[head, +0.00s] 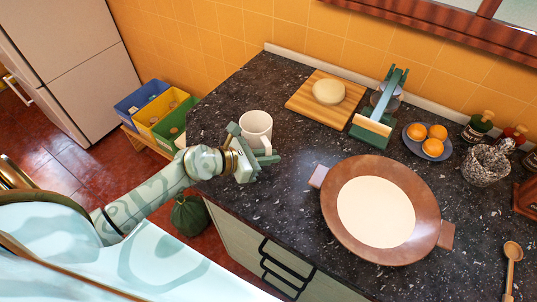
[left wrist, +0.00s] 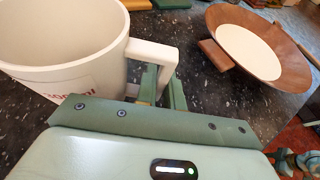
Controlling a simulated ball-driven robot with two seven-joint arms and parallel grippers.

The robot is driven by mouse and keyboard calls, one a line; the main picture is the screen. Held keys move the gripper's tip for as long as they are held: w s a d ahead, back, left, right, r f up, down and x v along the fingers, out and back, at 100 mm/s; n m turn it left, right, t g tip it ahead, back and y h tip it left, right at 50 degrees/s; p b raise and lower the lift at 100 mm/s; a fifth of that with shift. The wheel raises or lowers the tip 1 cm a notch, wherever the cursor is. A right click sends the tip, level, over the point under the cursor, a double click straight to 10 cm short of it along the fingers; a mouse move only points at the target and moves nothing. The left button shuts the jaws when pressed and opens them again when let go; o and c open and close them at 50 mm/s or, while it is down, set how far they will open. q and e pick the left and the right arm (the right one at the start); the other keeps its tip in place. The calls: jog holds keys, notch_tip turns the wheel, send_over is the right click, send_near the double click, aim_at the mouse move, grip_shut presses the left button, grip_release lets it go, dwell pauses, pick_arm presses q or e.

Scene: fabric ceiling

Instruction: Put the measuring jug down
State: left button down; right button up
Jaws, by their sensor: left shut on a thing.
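The measuring jug (head: 256,127) is a white cup-shaped vessel with a handle, upright at the left part of the dark speckled counter (head: 290,192). In the left wrist view the jug (left wrist: 60,45) fills the upper left, with red print on its side and its handle toward the fingers. My left gripper (head: 262,160) is shut on the jug's handle; the fingers also show in the left wrist view (left wrist: 165,90). I cannot tell whether the jug's base touches the counter.
A large brown dish (head: 336,222) with a pale inside stands right of the jug. Behind are a wooden board (head: 300,98) with a round pale lump, a green device (head: 372,135) and a plate of oranges (head: 412,148). Counter between jug and dish is clear.

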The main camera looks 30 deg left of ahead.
pick_arm(q)
jog(key=shift+f+b, duration=0.55)
jog(key=shift+f, duration=0.3)
jog(key=c, duration=0.8)
grip_release()
